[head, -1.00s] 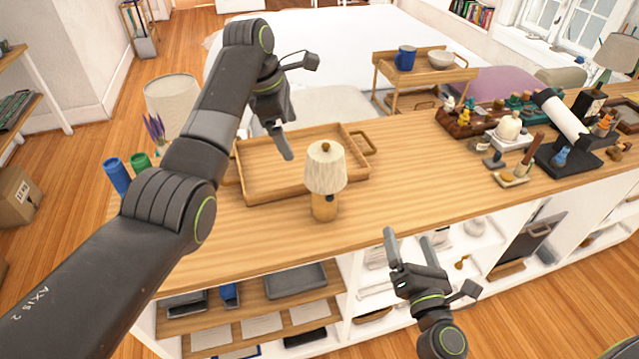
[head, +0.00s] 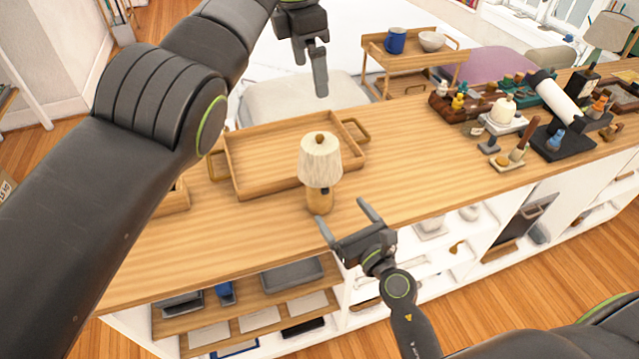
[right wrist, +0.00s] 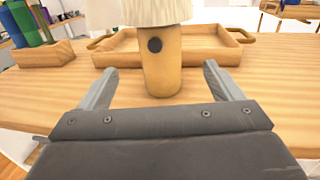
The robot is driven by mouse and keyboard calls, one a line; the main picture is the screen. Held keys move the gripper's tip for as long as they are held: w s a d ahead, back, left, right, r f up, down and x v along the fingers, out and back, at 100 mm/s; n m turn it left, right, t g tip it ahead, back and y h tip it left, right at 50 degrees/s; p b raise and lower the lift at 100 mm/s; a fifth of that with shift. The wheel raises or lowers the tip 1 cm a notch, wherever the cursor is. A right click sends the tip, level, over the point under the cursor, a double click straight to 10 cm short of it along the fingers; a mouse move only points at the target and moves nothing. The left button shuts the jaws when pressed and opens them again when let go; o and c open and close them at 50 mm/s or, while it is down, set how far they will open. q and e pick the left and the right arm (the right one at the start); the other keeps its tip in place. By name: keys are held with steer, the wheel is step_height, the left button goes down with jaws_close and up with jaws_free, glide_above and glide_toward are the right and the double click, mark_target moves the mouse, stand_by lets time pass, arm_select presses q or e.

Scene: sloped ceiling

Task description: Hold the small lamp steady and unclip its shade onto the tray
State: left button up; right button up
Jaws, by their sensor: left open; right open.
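The small lamp stands upright on the wooden counter, with a pleated cream shade (head: 320,160) topped by a wooden knob and a light wooden base (head: 319,201). The wooden tray (head: 236,181) lies behind it and is empty. My right gripper (head: 345,216) is open just in front of the lamp base. In the right wrist view the base (right wrist: 161,72) stands ahead, between the line of the two open fingers (right wrist: 158,82), with a dark round button on it. My left gripper (head: 319,85) is open above and behind the tray, away from the lamp, pointing down.
Several small objects (head: 500,115) crowd the counter's right part, with a white cylinder on a black stand (head: 553,100). A wooden cart with a blue mug (head: 396,40) stands behind.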

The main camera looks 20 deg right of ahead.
steer(key=w, duration=0.3)
steer(key=w+a, duration=0.1)
steer(key=w, duration=0.3)
steer(key=w+a, duration=0.1)
steer(key=w, duration=0.2)
steer(key=shift+w, duration=0.4)
steer(key=shift+c, duration=0.5)
steer(key=c, duration=1.4)
steer(key=shift+o, duration=0.2)
arm_select(q)
steer(key=h, duration=0.2)
glide_toward(320, 136)
steer(key=x, duration=1.2)
steer(key=shift+f, duration=0.15)
steer(key=c, duration=1)
